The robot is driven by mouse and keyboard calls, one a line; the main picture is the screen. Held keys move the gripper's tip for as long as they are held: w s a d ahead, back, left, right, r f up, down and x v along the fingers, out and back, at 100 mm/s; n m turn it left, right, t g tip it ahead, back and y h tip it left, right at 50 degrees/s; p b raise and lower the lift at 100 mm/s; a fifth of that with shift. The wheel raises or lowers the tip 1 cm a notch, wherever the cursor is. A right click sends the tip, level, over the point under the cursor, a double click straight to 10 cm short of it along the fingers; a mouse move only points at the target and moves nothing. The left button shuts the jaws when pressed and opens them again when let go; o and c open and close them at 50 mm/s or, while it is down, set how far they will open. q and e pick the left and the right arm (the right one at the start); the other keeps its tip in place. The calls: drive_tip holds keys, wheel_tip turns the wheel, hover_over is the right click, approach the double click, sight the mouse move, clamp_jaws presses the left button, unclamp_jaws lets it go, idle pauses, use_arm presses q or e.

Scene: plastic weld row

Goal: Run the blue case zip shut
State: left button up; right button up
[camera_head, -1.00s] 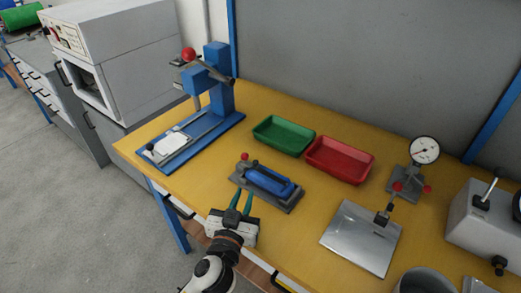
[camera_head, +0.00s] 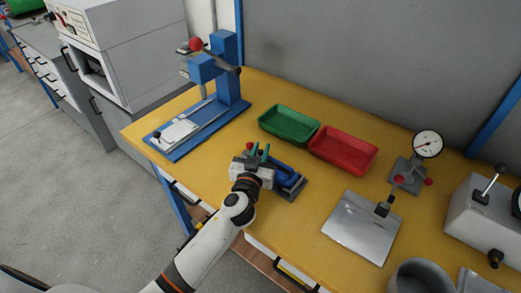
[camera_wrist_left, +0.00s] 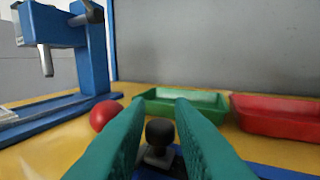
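The blue case (camera_head: 290,180) lies in a dark grey holder (camera_head: 297,192) near the table's front edge. My left gripper (camera_head: 259,150) is over the case's left end and hides part of it in the head view. In the left wrist view, its two green fingers (camera_wrist_left: 160,108) are apart. A black knob on a small grey block (camera_wrist_left: 160,132) shows between them, with clear space at its sides. I cannot tell if this knob is the zip's pull. A strip of blue (camera_wrist_left: 268,170) shows at the lower right. My right gripper is not in view.
A red ball (camera_wrist_left: 103,115) stands close left of the fingers. Behind are a green tray (camera_head: 289,124) and a red tray (camera_head: 343,150). A blue press (camera_head: 215,85) stands at left, a metal plate (camera_head: 360,228) at right.

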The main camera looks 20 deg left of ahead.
sight(289, 173)
use_arm(q)
clamp_jaws()
drive_tip(key=s+d+b, duration=0.1)
drive_tip(key=d, duration=0.2)
drive_tip(key=s+d+b, duration=0.1)
drive_tip(key=d+b, duration=0.1)
drive_tip(key=d, duration=0.1)
drive_tip(key=s+d+b, duration=0.1)
drive_tip(key=d, duration=0.2)
drive_tip(key=shift+s+f, duration=0.15)
unclamp_jaws()
